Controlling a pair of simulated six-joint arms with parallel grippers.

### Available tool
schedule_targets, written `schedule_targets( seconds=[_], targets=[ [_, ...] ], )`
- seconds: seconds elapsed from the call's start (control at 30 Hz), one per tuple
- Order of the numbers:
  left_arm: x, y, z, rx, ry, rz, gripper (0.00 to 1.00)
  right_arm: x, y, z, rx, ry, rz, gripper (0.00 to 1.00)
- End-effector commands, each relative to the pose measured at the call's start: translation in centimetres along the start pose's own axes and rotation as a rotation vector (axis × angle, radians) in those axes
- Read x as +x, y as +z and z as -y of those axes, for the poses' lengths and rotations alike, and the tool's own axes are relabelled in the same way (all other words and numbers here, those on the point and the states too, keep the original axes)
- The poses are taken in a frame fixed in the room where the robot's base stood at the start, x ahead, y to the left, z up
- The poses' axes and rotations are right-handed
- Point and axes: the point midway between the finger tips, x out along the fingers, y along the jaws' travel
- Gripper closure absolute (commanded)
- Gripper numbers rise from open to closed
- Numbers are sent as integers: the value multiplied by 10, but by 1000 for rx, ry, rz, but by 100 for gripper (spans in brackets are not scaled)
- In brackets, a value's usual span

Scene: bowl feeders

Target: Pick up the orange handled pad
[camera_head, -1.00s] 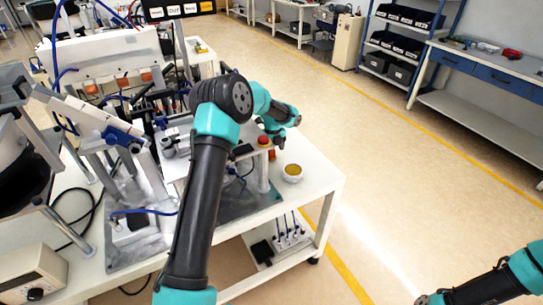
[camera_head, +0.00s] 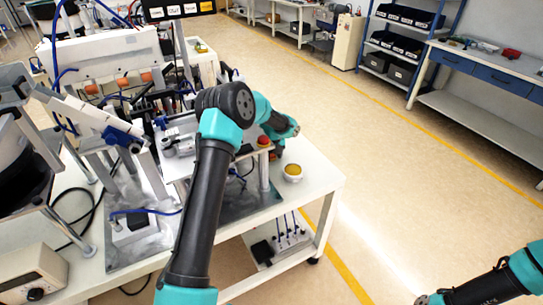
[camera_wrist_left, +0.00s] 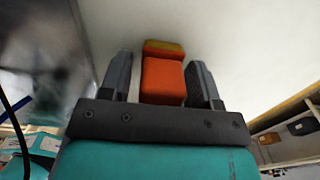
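The orange handled pad (camera_wrist_left: 162,82) lies between my left gripper's (camera_wrist_left: 160,64) fingers in the left wrist view. It has an orange block and a duller yellow-brown strip at its far end. The two grey fingers are apart, with a gap on each side of the pad.
A red button (camera_head: 263,140) and feeder machinery (camera_head: 120,130) are left of the gripper. The floor to the right is clear.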

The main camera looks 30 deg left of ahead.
Motion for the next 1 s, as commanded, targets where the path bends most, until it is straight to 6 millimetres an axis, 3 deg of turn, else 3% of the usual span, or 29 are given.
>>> schedule_targets(
  seconds=[0.43, 0.77, 1.0],
  targets=[
    [0, 0, 0, 0, 0, 0, 86, 0, 0, 0, 0, 0, 0, 43],
    [-5, 0, 0, 0, -1, 1, 86, 0, 0, 0, 0, 0, 0, 43],
    [-36, 1, 0, 0, -2, 3, 86, 0, 0, 0, 0, 0, 0, 43]
  ],
)
